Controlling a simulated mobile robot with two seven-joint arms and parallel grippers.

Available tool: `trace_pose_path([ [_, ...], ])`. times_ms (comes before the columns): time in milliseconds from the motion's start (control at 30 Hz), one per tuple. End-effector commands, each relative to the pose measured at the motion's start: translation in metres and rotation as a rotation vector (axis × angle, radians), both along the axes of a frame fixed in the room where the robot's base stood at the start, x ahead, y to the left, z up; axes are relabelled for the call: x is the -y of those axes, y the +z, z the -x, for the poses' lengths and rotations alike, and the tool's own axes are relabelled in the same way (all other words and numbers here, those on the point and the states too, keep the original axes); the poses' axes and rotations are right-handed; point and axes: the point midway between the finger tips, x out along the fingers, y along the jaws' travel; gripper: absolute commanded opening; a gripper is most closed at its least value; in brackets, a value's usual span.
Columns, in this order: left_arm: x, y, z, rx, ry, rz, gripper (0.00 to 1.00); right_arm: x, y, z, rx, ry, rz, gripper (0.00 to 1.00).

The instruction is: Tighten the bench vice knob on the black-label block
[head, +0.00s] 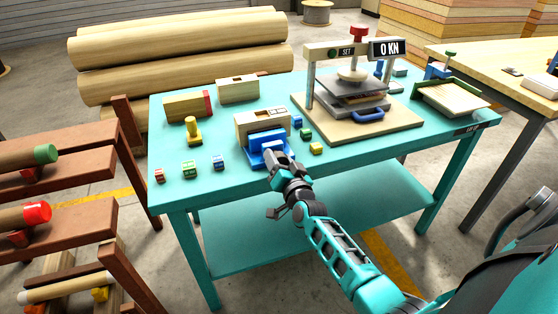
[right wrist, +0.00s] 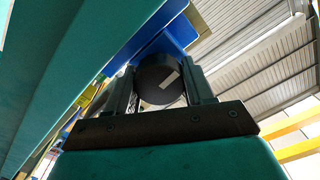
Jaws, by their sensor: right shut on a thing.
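The blue bench vice (head: 270,150) stands near the front edge of the teal table (head: 225,180). My right gripper (head: 272,160) reaches in at the front of the vice. In the right wrist view the dark round knob (right wrist: 160,80), with a white mark on its face, sits between the two fingers of my right gripper (right wrist: 162,92), which are shut on it. The blue vice part (right wrist: 175,35) shows behind the knob. My left gripper is not in view.
A press (head: 358,80) with a 0 KN display stands on the table at the right. Small coloured blocks, a yellow stamp-like piece (head: 193,130), a red-ended block (head: 188,106) and another wooden block (head: 237,89) lie around. A brown rack (head: 75,215) stands at the left.

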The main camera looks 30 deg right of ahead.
Motion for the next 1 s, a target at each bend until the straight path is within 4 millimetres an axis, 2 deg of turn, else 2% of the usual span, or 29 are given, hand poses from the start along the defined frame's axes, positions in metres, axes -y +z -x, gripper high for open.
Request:
trace_pose_path([
  [33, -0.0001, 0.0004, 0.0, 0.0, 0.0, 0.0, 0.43, 0.0045, 0.0072, -0.0013, 0.017, -0.008, 0.003, 0.22],
  [400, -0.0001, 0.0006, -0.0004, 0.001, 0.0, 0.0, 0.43, 0.0051, 0.0079, -0.0015, 0.018, -0.009, 0.004, 0.22],
  [433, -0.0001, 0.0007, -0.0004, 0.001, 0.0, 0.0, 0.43, 0.0051, 0.0079, -0.0015, 0.018, -0.009, 0.004, 0.55],
  [600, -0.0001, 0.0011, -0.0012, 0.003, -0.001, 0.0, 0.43, 0.0035, 0.0052, -0.0009, 0.012, -0.007, 0.004, 0.71],
  [667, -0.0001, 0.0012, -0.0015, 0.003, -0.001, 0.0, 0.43, 0.0029, 0.0044, -0.0008, 0.009, -0.005, 0.003, 0.76],
  [1000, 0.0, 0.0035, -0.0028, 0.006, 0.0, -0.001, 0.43, -0.0003, 0.0018, 0.0062, 0.003, -0.002, 0.002, 0.76],
])
